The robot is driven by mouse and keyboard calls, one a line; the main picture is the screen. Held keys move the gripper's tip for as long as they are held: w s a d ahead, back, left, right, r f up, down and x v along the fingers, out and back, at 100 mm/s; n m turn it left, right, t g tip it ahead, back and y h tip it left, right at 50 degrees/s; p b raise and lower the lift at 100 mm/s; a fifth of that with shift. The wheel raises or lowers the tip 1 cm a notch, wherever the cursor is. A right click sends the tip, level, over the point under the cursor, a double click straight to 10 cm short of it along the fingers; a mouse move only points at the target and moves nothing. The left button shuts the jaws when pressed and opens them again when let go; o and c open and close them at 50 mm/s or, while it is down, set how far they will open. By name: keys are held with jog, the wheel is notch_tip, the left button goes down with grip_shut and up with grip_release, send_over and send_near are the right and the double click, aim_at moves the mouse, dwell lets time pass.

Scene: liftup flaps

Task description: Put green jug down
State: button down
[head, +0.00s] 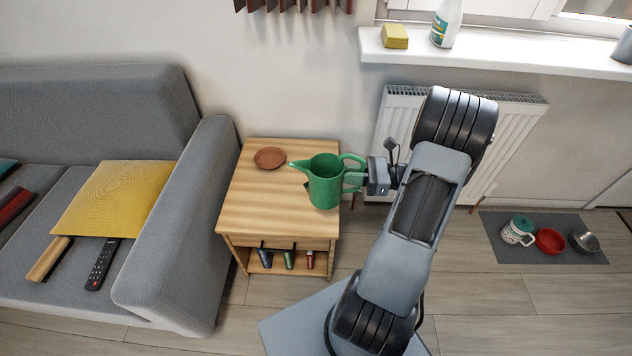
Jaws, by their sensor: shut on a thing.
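A green jug (325,183) with a spout to the left and a handle to the right shows upright at the right side of a wooden side table (263,208). My gripper (360,178) is shut on the jug at its handle side. The fingertips are partly hidden by the handle and the gripper body. I cannot tell whether the jug's base touches the tabletop or hangs just above it. A small dark patch shows beside the jug's lower left.
A brown dish (269,158) lies at the table's back left. Several small items stand on the shelf below. A grey sofa (185,235) is left, a radiator (510,115) behind my arm. A mat with bowls (550,241) lies right. The tabletop's front left is clear.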

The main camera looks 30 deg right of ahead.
aim_at(330, 171)
jog(key=w+f+b, duration=0.1)
jog(key=w+f, duration=0.1)
jog(key=w, duration=0.1)
jog(key=w+f+b, duration=0.1)
jog(key=w+f, duration=0.2)
jog(key=w+a+f+b, duration=0.1)
jog(key=w+f, duration=0.1)
jog(key=w, duration=0.1)
jog(key=shift+w+a+f+b, duration=0.1)
jog(key=shift+w+f+b, duration=0.15)
jog(key=shift+b, duration=0.15)
jog(key=f+b, duration=0.1)
jog(key=f, duration=0.1)
jog(key=f+b, duration=0.1)
jog(key=shift+w+f, duration=0.4)
jog(key=c, duration=1.6)
grip_release()
jog(key=shift+f, duration=0.15)
jog(key=o, duration=0.5)
jog(key=shift+c, duration=0.2)
